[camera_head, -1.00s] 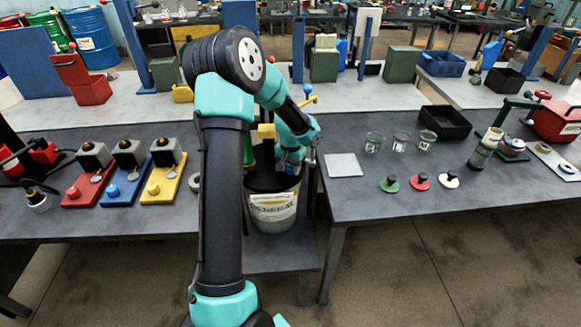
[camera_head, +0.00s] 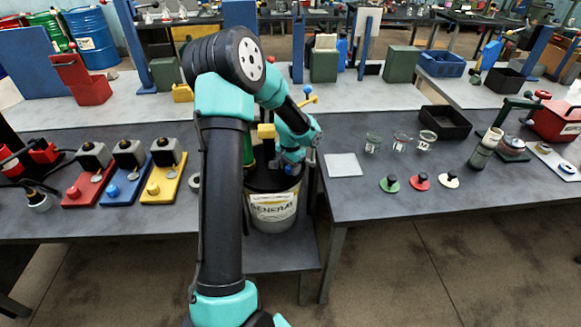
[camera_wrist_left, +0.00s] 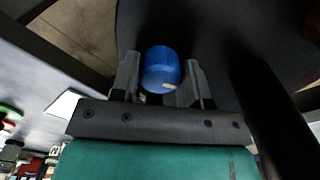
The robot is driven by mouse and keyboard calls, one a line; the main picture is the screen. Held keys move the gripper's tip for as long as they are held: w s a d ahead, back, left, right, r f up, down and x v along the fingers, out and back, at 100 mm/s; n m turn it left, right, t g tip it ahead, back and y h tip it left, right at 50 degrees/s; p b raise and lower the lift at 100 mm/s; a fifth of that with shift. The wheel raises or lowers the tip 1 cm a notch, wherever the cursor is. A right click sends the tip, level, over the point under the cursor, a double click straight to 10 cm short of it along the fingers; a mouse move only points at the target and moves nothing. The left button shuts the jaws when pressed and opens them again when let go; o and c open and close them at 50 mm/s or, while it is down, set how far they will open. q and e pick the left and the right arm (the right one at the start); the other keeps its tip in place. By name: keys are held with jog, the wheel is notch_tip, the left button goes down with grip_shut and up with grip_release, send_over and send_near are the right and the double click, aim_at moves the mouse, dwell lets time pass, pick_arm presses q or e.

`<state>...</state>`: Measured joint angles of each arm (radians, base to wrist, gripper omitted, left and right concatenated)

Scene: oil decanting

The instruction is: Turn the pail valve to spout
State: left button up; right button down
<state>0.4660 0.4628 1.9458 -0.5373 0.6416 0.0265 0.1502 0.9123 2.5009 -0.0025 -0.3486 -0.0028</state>
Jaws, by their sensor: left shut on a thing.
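The pail (camera_head: 272,208) stands on a low shelf in the gap between the two grey tables, with a white label on its front and a dark top. My left arm reaches over it, and my left gripper (camera_head: 291,166) is down at the pail's top right. In the left wrist view, my left gripper (camera_wrist_left: 162,80) is shut on a blue knob (camera_wrist_left: 161,68), which sits between its two fingers above the dark pail top (camera_wrist_left: 215,30). The spout is hidden or too small to make out. My right gripper is not in view.
Glass cups (camera_head: 401,141) and a white plate (camera_head: 343,165) are on the right table. Colored stations (camera_head: 125,186) stand on the left table.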

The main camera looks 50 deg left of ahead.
pick_arm(q)
jog(key=m, duration=1.5)
dwell(0.6)
jog(key=o, duration=0.9)
